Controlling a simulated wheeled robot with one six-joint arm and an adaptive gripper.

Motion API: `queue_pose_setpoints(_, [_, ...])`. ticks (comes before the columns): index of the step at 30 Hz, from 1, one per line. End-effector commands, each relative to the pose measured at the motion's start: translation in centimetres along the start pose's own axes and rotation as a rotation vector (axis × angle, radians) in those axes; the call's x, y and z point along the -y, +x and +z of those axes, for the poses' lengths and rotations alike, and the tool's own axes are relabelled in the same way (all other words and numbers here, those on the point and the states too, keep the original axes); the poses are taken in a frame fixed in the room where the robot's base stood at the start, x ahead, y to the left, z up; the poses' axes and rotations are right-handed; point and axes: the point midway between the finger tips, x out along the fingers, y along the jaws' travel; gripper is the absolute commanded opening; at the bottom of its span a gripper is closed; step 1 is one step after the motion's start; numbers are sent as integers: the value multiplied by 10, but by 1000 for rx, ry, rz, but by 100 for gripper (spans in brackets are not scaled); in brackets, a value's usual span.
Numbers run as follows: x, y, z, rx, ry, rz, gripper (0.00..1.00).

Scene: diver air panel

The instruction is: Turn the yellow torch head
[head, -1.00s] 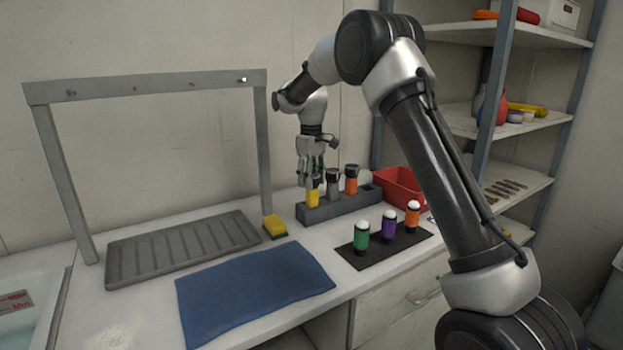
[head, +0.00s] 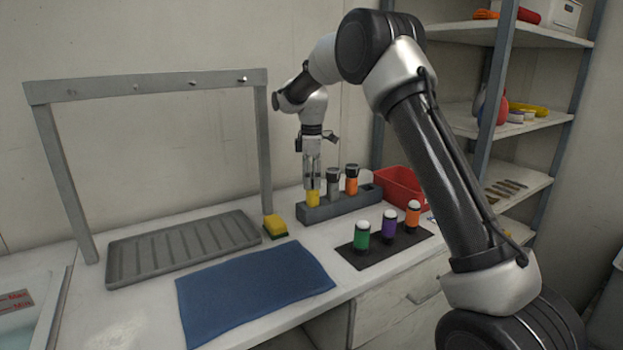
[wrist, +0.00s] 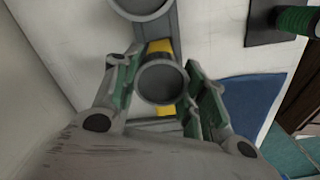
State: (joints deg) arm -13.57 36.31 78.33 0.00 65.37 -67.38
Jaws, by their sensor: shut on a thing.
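The yellow torch (head: 313,198) stands upright in the left slot of the grey holder block (head: 345,206). My gripper (head: 312,178) points down from above and is shut on the torch's head, hiding most of it in the head view. In the wrist view the round dark head of the yellow torch (wrist: 162,82) sits between my two fingers, with yellow body showing behind it. A grey torch (head: 333,185) and an orange torch (head: 351,181) stand to the right in the same block.
Green (head: 361,236), purple (head: 388,224) and orange (head: 412,215) white-topped cylinders stand on a black mat. A red bin (head: 400,190) is behind them.

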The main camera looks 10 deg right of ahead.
Motion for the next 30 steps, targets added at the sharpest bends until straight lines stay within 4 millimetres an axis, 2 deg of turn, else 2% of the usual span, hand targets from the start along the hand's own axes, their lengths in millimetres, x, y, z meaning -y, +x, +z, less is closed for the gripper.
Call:
queue_pose_setpoints(17, [0,0,0,0,-37,0,18])
queue_pose_setpoints(18, [0,0,0,0,-37,0,44])
queue_pose_setpoints(19, [0,0,0,0,-37,0,49])
queue_pose_setpoints(20, [0,0,0,0,-37,0,52])
queue_pose_setpoints(30, [0,-2,0,0,-37,1,52])
